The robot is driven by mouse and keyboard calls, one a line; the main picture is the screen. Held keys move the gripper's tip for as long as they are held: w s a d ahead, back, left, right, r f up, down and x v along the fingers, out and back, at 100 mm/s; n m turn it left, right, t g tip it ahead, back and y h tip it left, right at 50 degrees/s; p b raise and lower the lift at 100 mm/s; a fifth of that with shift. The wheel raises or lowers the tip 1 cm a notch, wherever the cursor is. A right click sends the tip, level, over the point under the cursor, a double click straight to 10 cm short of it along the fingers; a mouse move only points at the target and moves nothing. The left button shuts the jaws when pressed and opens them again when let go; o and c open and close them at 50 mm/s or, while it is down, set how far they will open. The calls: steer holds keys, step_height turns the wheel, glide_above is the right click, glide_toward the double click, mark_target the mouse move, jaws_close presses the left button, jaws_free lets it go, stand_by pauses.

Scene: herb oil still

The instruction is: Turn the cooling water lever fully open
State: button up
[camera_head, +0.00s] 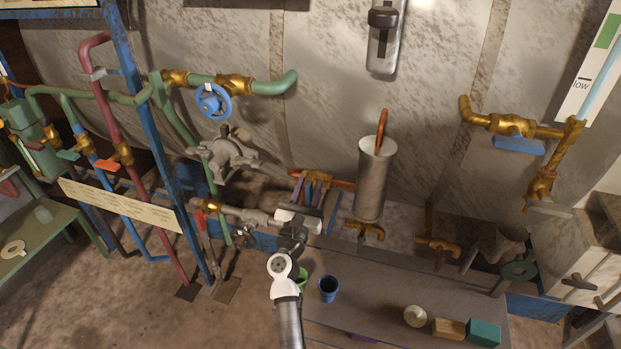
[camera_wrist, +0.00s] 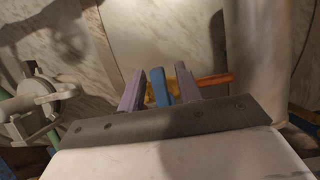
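My gripper (camera_head: 314,182) is low in front of the big metal vessel, near the middle of the head view. In the wrist view, its two purple fingers (camera_wrist: 159,82) stand apart, one on each side of a blue lever handle (camera_wrist: 160,90). Narrow gaps seem to show between handle and fingers; contact is not clear. The same blue handle shows between the fingers in the head view (camera_head: 312,190). A brass fitting (camera_wrist: 183,78) and a copper pipe (camera_wrist: 215,78) lie behind it. The lever's pivot is hidden by my gripper.
A grey cylinder (camera_head: 371,185) stands close right of my gripper. A grey round valve (camera_head: 228,155) is to the left. A blue cup (camera_head: 328,289) stands on the bench (camera_head: 375,295) below.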

steer(key=shift+x, duration=1)
jaws_close()
steer(key=shift+a+n, duration=0.1)
steer(key=shift+n, duration=0.4)
steer(key=shift+w+a+f+n+y+p, duration=0.1)
steer(key=shift+a+n+y+p, duration=0.25)
steer(key=shift+n+y, duration=0.7)
steer(key=shift+w+a+f+n+y+p, duration=0.15)
steer(key=shift+n+y+p, duration=0.4)
steer(key=shift+n, duration=0.95)
steer(key=shift+a+f+n+y+p, duration=0.1)
steer(key=shift+a+n+y+p, duration=0.25)
steer(key=shift+n+y, duration=0.7)
steer(key=shift+n+h, duration=0.25)
steer(key=shift+n, duration=0.15)
